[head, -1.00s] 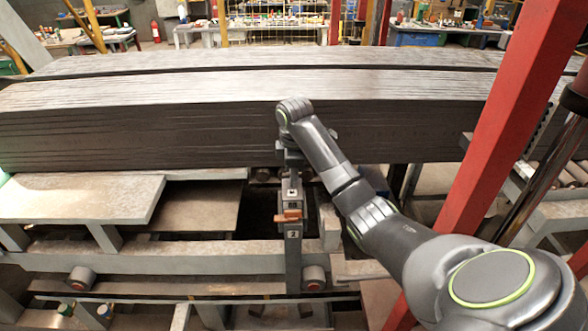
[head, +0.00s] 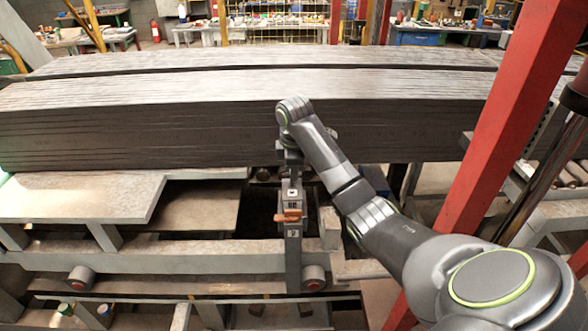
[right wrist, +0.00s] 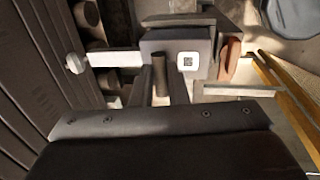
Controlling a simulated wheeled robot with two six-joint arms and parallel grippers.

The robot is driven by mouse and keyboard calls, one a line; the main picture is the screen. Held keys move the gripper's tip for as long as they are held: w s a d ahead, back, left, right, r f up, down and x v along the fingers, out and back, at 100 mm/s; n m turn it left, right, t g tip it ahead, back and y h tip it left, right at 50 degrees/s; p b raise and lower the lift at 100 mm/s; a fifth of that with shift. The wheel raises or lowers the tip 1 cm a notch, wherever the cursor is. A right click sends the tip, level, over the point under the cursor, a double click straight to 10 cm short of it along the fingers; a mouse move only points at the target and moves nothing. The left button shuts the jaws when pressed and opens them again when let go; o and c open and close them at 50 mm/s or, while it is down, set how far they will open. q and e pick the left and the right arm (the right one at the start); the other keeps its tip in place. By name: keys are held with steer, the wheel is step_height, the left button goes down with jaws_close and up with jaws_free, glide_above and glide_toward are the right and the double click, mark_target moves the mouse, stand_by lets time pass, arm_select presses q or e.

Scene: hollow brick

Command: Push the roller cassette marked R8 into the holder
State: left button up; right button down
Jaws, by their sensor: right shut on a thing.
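The roller cassette (head: 292,205) is a grey upright block with small white labels and an orange tab (head: 289,217), below the brick stack in the head view. One label seems to read R8, but it is too small to be sure. My right gripper (head: 290,168) is above it, pointing down and shut on its handle. In the right wrist view my fingers (right wrist: 160,88) close around a dark round handle (right wrist: 153,75), beside a grey block with a square-code label (right wrist: 188,61). The holder cannot be told clearly from the grey frame around the cassette. My left gripper is out of view.
A red post (head: 495,140) slants up at right. A pale plate (head: 80,195) lies left.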

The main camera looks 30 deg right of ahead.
mark_target(294, 186)
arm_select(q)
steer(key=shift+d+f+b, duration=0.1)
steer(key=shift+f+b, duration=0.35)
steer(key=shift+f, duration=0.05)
arm_select(e)
steer(key=shift+f, duration=2.05)
steer(key=c, duration=1.3)
jaws_free()
steer(key=shift+c, duration=0.2)
steer(key=shift+s+f, duration=0.1)
